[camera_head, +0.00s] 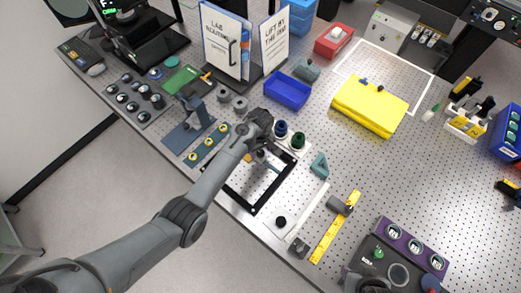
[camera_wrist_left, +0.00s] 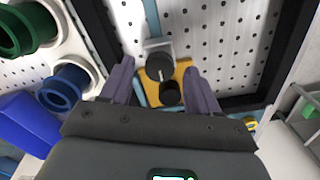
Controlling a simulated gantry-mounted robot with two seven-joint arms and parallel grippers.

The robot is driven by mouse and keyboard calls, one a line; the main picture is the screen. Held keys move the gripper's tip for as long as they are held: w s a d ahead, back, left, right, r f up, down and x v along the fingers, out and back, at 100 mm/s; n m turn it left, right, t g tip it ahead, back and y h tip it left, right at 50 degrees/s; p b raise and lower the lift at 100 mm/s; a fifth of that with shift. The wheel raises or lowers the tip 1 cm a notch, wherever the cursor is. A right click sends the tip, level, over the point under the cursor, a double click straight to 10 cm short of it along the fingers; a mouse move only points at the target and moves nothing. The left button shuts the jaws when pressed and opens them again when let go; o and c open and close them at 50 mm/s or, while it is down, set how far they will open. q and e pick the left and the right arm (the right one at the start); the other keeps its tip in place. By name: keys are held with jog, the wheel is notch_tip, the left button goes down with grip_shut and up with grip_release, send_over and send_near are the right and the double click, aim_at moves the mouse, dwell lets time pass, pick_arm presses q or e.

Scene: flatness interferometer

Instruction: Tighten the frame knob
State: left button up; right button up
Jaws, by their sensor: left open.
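The black square frame (camera_head: 232,196) lies on the perforated bench, with two of its bars also showing in the left wrist view (camera_wrist_left: 262,60). My left gripper (camera_head: 258,135) is over the frame's far side, pointing down. In the left wrist view its two fingers (camera_wrist_left: 160,72) are apart. Between them are a round black knob (camera_wrist_left: 159,66) and a second dark cylinder (camera_wrist_left: 169,94), by an orange-yellow bracket (camera_wrist_left: 183,70). I cannot tell whether a finger touches the knob. The fingertips are mostly hidden in the head view. My right gripper is not seen.
Blue and green ringed parts (camera_head: 298,140) stand close to the gripper's right, with a blue bin (camera_head: 287,90) behind. A teal triangular block (camera_head: 319,166) and a yellow ruler (camera_head: 328,238) lie right of the frame. A yellow case (camera_head: 370,103) lies further back. Bare bench remains right of centre.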

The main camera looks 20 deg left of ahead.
pick_arm(q)
jog(key=shift+f, duration=0.45)
jog(key=c, duration=1)
jog(key=shift+c, duration=0.2)
